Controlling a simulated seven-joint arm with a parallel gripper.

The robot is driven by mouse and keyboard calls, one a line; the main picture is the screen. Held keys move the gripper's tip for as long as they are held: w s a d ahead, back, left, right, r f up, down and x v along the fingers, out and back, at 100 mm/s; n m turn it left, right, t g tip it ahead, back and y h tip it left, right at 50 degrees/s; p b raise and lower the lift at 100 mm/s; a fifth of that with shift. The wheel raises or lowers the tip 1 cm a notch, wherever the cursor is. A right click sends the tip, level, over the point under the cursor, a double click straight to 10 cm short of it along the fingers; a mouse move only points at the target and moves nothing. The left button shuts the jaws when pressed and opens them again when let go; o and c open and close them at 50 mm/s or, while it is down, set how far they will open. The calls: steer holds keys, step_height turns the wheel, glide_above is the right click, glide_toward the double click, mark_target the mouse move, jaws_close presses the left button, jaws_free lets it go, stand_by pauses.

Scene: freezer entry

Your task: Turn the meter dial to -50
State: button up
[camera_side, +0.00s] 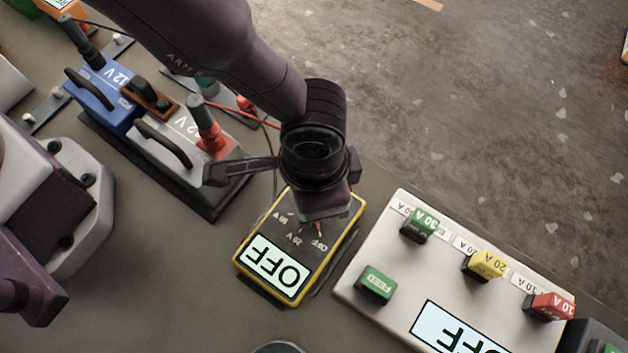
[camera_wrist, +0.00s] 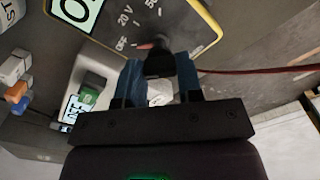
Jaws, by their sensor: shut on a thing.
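The meter (camera_side: 321,258) is a dark box with a yellow rim, lying on the bench below my gripper; its screen (camera_side: 276,267) reads OFF. Its face carries the marks OFF, 20 V and a partly readable 50 mark, also visible in the wrist view (camera_wrist: 203,38). The black dial knob (camera_wrist: 159,62) sits between my two blue fingertips, and my gripper (camera_wrist: 159,72) is shut on it. A red pointer tip shows at the knob, near the OFF mark. In the side view my gripper (camera_side: 325,205) covers the dial.
A white panel (camera_side: 375,250) with green, yellow and red switches and an OFF screen stands right of the meter. Blue (camera_side: 100,90) and grey (camera_side: 175,140) 12 V batteries stand at left. A red cable (camera_wrist: 260,70) runs close beside my fingers.

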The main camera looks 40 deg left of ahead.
mark_target(292, 208)
steer(key=o, duration=0.9)
steer(key=shift+o, duration=0.2)
step_height(292, 208, up, 13)
stand_by(0.4)
steer(key=s+a+r+n+t, duration=0.1)
steer(key=a+r, duration=0.3)
steer(key=a, duration=0.8)
steer(key=s+a+r+n+t, duration=0.2)
steer(key=a+r+n, duration=0.2)
steer(key=a, duration=0.8)
steer(key=s+a+r+n+t, duration=0.1)
steer(key=a+r, duration=0.5)
steer(key=a, duration=0.6)
steer(key=shift+s+r+n+t, duration=0.15)
steer(key=shift+s+n+t, duration=0.2)
steer(key=shift+n+t, duration=0.55)
